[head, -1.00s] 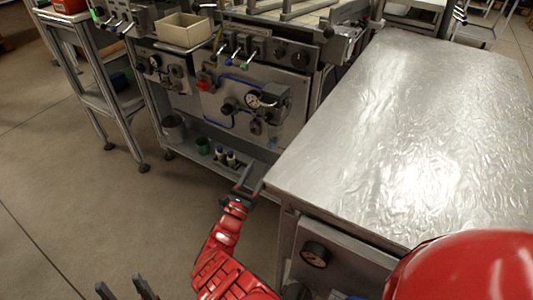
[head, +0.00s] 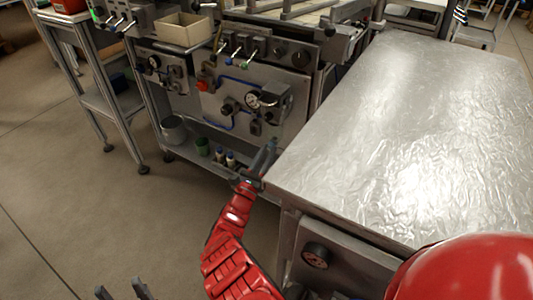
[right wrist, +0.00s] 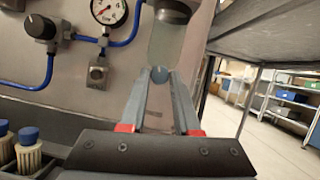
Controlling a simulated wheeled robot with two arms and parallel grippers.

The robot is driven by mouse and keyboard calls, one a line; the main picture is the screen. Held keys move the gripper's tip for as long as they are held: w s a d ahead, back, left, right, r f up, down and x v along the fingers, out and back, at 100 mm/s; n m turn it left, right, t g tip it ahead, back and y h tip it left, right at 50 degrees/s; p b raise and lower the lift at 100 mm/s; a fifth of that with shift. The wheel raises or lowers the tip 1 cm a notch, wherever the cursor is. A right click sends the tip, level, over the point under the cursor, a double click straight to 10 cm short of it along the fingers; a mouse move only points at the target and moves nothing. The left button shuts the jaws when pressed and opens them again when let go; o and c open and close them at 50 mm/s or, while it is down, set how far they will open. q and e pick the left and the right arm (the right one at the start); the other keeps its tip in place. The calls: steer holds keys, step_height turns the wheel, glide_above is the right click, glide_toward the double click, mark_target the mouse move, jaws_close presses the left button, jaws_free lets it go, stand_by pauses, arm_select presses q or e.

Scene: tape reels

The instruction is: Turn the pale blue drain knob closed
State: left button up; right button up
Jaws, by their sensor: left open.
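The pale blue drain knob (right wrist: 159,74) shows in the right wrist view as a small round cap under a clear filter bowl (right wrist: 167,42). My right gripper (right wrist: 160,82) points up at it, its two grey fingers apart with the knob between or just beyond their tips. I cannot tell whether the fingers touch it. In the head view my right gripper (head: 267,150) reaches to the lower right of the panel and hides that area. My left gripper (head: 120,288) is open and empty, low over the floor at the left.
A pressure gauge (right wrist: 109,10) with blue tubing and a black knob (right wrist: 40,27) are beside the bowl. A large metal table (head: 400,130) is close to the right of my right arm. Floor at left is clear.

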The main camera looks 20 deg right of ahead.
jaws_close()
steer(key=shift+r+p, duration=0.2)
steer(key=shift+p, duration=0.1)
steer(key=n+p, duration=0.1)
steer(key=p, duration=0.1)
steer(key=n+t+y+p, duration=0.1)
steer(key=p, duration=0.1)
steer(key=n+p, duration=0.1)
steer(key=n, duration=0.1)
steer(key=shift+s+d+r+t+y+p, duration=0.15)
steer(key=shift+r+t+y+p, duration=0.15)
steer(key=shift+y+p, duration=0.1)
steer(key=shift+f+n+y+p, duration=0.3)
steer(key=shift+n+y+p, duration=0.1)
steer(key=shift+n, duration=0.6)
steer(key=shift+f, duration=0.1)
steer(key=shift+t, duration=0.3)
steer(key=o, duration=0.8)
jaws_free()
